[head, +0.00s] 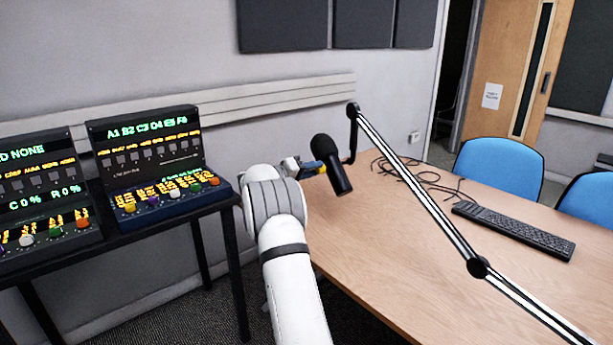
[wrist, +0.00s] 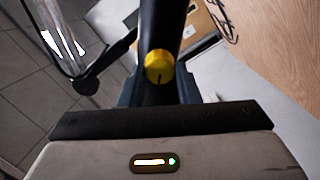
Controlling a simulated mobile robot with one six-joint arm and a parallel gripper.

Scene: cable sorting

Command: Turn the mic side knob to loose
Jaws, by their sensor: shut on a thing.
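The microphone (head: 333,168) is black and hangs tilted from the end of a boom arm, over the near left edge of the wooden table. My gripper (head: 314,168) reaches its left side in the head view. In the wrist view the yellow side knob (wrist: 159,63) sits on the dark microphone body (wrist: 160,25). A dark pointer mark on the knob points down in the picture. The dark blue fingers of my gripper (wrist: 160,77) stand on either side of the knob, shut on it. The exact contact is partly hidden, and no loose or tight label is readable.
The boom arm (head: 415,188) slants across the table to the lower right. A keyboard (head: 515,230) and loose black cables (head: 420,176) lie on the wooden table (head: 400,265). Two control consoles (head: 145,150) stand on a dark stand at left. Blue chairs (head: 500,165) are behind the table.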

